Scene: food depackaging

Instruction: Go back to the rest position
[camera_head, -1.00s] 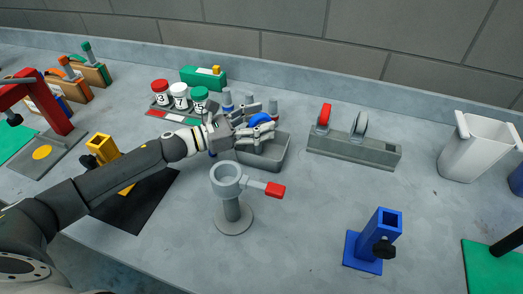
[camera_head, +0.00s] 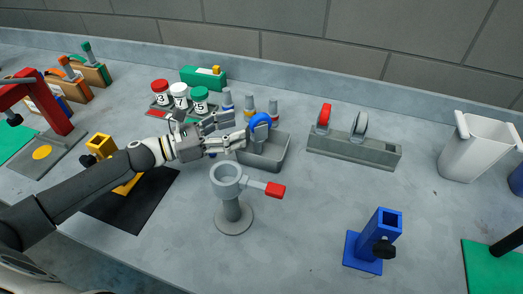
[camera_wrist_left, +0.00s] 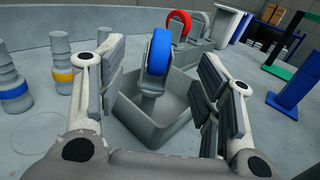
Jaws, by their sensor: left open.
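My left gripper (camera_head: 222,135) is open and empty above the table, just left of the grey bin. It also shows in the left wrist view (camera_wrist_left: 158,105), with its two padded fingers spread apart. Beyond the fingers, a tool with a blue ring-shaped top and grey stem (camera_head: 261,127) stands in the grey open bin (camera_head: 268,162). In the left wrist view the blue top (camera_wrist_left: 159,52) appears between the fingers, apart from them. My right gripper is not in view.
A grey cup stand with a red handle (camera_head: 232,212) stands in front of the gripper. Lidded jars (camera_head: 180,96) and banded grey pegs (camera_head: 250,108) are behind it. A grey holder with red and grey rings (camera_head: 353,147) is right of the bin.

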